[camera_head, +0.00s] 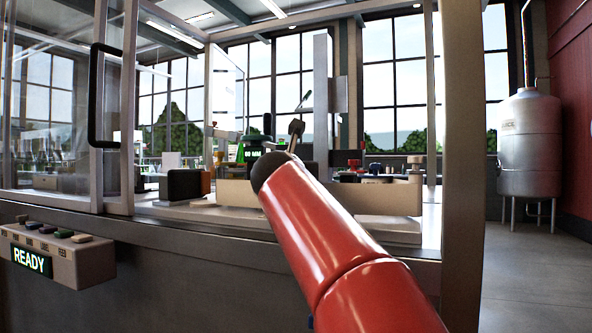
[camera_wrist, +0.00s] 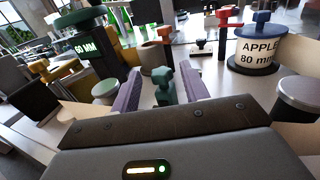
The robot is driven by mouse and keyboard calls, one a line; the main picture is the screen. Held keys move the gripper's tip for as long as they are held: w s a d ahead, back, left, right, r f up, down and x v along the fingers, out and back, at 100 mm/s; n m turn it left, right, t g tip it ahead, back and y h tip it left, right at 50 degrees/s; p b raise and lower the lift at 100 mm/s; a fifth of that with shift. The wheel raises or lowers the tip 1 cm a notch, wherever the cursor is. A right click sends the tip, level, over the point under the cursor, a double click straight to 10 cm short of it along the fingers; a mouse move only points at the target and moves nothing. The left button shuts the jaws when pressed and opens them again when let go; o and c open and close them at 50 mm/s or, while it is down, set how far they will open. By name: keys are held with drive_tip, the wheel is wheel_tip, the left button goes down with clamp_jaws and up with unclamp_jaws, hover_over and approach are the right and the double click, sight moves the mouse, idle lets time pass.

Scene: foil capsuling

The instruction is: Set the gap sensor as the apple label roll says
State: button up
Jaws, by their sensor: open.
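The apple label roll (camera_wrist: 258,52), a white roll marked "APPLE 80 mm" with a blue knob on top, stands at upper right in the wrist view. A dark unit with a green display (camera_wrist: 86,50) reading "60 MM" and a dark green top knob (camera_wrist: 80,18) is at upper left; I take it as the gap sensor. The display also shows in the head view (camera_head: 253,154), too small to read surely. My gripper (camera_wrist: 160,74) is open, its two purple fingers apart, with a teal knob (camera_wrist: 163,88) showing between them. I cannot tell whether they touch it.
A red-handled post (camera_wrist: 225,22) and a tan cylinder (camera_wrist: 153,56) stand beyond the fingers. A green-topped roller (camera_wrist: 106,90) is close on the left, a grey-topped one (camera_wrist: 297,95) on the right. A panel reading "READY" (camera_head: 32,260) and a glass guard (camera_head: 60,100) are at left.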

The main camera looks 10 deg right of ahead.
drive_tip(key=shift+p+x, duration=0.35)
drive_tip(key=shift+x, duration=1.05)
clamp_jaws()
